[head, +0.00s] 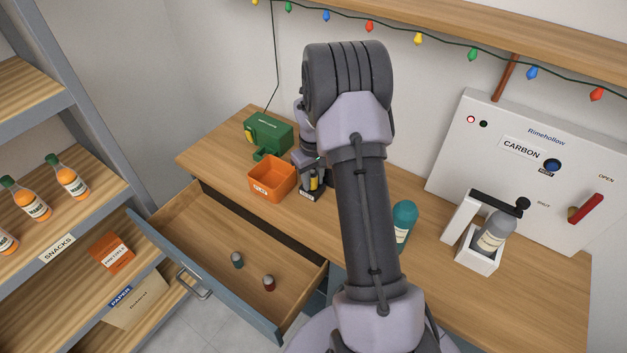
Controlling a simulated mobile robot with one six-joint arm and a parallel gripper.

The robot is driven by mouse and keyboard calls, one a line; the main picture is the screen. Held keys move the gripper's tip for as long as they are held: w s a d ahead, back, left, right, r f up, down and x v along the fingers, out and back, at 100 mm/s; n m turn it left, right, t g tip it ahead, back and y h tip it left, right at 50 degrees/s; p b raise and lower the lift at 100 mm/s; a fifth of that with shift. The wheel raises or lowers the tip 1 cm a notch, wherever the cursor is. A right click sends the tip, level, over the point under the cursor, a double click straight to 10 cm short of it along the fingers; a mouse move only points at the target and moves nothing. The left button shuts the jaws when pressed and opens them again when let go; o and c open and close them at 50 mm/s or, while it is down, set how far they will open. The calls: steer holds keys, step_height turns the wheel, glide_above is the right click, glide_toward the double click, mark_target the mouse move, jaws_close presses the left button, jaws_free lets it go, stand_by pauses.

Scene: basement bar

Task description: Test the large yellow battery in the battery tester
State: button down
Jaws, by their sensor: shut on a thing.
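My gripper (312,168) is over the wooden counter, just right of the orange bin, and points down. It is shut on a small yellow and dark cylinder, which looks like the large yellow battery (315,183). The fingers hide part of it. A dark, low block with a small white label (307,195) is right below the battery; it may be the battery tester. I cannot tell whether the battery touches it or sits in it.
A green device (268,133) and an orange bin (272,179) stand on the counter. The open drawer (205,238) holds a teal battery (237,260) and a red one (269,283). A teal bottle (404,222) and a white carbonation machine (470,245) with a grey bottle are at right.

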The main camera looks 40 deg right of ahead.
mark_target(312, 173)
steer(key=shift+s+a+f, duration=0.15)
steer(key=shift+s+f, duration=0.2)
steer(key=shift+f, duration=0.2)
steer(key=shift+s+a+f, duration=0.1)
steer(key=shift+s+f, duration=0.2)
steer(key=shift+f, duration=0.2)
steer(key=c, duration=1)
jaws_free()
steer(key=r, duration=0.1)
steer(key=w+r+p, duration=0.1)
steer(key=r, duration=0.3)
steer(key=shift+w+d+p, duration=0.25)
steer(key=shift+p, duration=0.05)
step_height(312, 173, up, 15)
steer(key=p, duration=0.3)
steer(key=shift+s+f, duration=0.2)
steer(key=shift+s, duration=0.25)
